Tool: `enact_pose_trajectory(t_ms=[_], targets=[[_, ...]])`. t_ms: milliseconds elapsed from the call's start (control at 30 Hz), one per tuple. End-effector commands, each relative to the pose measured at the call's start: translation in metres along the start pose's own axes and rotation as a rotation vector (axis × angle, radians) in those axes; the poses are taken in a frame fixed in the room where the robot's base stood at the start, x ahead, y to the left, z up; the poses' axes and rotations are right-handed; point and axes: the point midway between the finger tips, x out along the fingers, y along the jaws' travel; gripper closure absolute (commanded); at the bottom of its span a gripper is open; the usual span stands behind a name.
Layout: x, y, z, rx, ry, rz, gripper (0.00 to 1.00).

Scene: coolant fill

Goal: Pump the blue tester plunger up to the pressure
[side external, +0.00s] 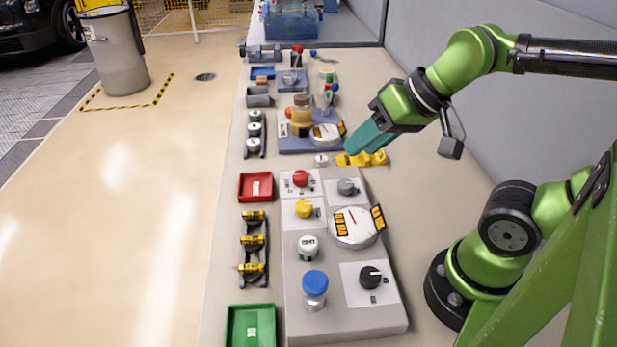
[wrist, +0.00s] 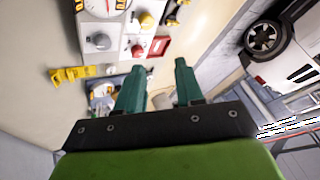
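My gripper (side external: 352,147) hangs above the bench, close to the blue tester plate (side external: 297,145) and a yellow bracket (side external: 362,159). In the wrist view its two green fingers (wrist: 159,64) are apart with nothing held between them. The blue plate carries an amber bottle (side external: 301,116), a round white gauge (side external: 326,133) and an orange knob. The gauge needle is too small to read. The plate also shows in the wrist view (wrist: 101,88), partly hidden by a finger. I cannot clearly make out a plunger on it.
A red tray (side external: 256,186), a green tray (side external: 251,325) and racks line the left edge. The bench right of the panel is clear.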

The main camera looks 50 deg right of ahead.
Motion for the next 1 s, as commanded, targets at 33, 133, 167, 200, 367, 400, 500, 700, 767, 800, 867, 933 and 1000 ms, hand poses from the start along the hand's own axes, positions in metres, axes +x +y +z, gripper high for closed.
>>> enact_pose_trajectory(t_ms=[33,133,167,200,367,400,500,700,767,800,867,933,1000], targets=[[0.005,-0.009,0.004,-0.034,-0.034,-0.011,0.72],[0.014,-0.035,0.011,-0.147,-0.115,-0.027,0.87],[0.016,-0.045,0.015,-0.196,-0.149,-0.03,0.92],[0.019,-0.059,0.02,-0.27,-0.198,-0.031,0.98],[0.023,-0.112,0.051,-0.612,-0.404,-0.018,1.0],[0.022,-0.124,0.059,-0.697,-0.451,-0.012,1.0],[0.018,-0.147,0.076,-0.887,-0.552,0.013,1.0],[0.003,-0.159,0.078,-1.042,-0.639,0.052,1.0],[0.0,-0.158,0.077,-1.054,-0.65,0.057,1.0],[-0.001,-0.156,0.078,-1.059,-0.66,0.06,1.0],[-0.001,-0.155,0.079,-1.065,-0.667,0.058,1.0],[-0.001,-0.155,0.079,-1.067,-0.667,0.056,1.0],[-0.001,-0.155,0.079,-1.066,-0.667,0.056,1.0]])
